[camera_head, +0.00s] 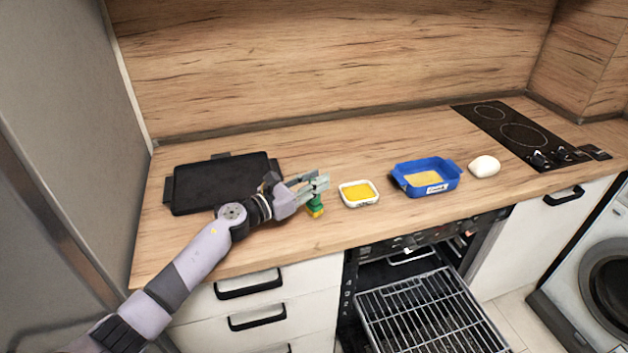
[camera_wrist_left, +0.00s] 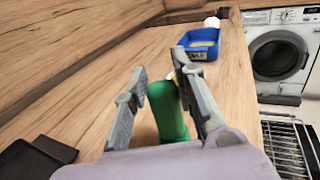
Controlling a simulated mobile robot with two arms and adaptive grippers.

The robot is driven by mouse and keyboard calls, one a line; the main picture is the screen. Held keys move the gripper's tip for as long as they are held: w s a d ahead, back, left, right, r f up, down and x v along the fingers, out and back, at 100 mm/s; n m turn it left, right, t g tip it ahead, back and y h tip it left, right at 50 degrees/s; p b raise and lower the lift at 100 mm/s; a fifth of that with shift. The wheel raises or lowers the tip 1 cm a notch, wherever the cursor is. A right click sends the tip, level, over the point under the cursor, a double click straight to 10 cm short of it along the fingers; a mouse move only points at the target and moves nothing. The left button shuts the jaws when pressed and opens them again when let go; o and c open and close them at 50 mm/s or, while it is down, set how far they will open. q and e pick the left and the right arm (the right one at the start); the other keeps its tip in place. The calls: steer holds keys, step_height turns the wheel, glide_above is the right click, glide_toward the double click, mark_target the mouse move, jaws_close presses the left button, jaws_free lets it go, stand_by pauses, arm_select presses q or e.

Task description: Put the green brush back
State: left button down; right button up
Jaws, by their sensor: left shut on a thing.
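In the left wrist view the green brush (camera_wrist_left: 166,112) stands between the two fingers of my left gripper (camera_wrist_left: 165,88). A small white dish (camera_head: 359,193) with yellow contents sits just right of the brush. My right gripper is not in view.
A black tray (camera_head: 222,182) lies at the left, partly behind my left arm. A blue dish (camera_head: 427,189) with yellowish contents and a white egg-like object (camera_head: 484,166) stand to the right. The hob (camera_head: 522,134) is at the far right. The open oven rack (camera_head: 425,315) juts out below the counter.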

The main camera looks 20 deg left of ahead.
arm_select(q)
steer(key=shift+f, duration=0.3)
steer(key=c, duration=1.2)
jaws_free()
steer(key=shift+c, duration=0.2)
steer(key=shift+s+a, duration=0.1)
steer(key=v, duration=1.1)
steer(key=shift+s+a, duration=0.25)
steer(key=shift+s, duration=0.1)
steer(key=shift+f, duration=0.1)
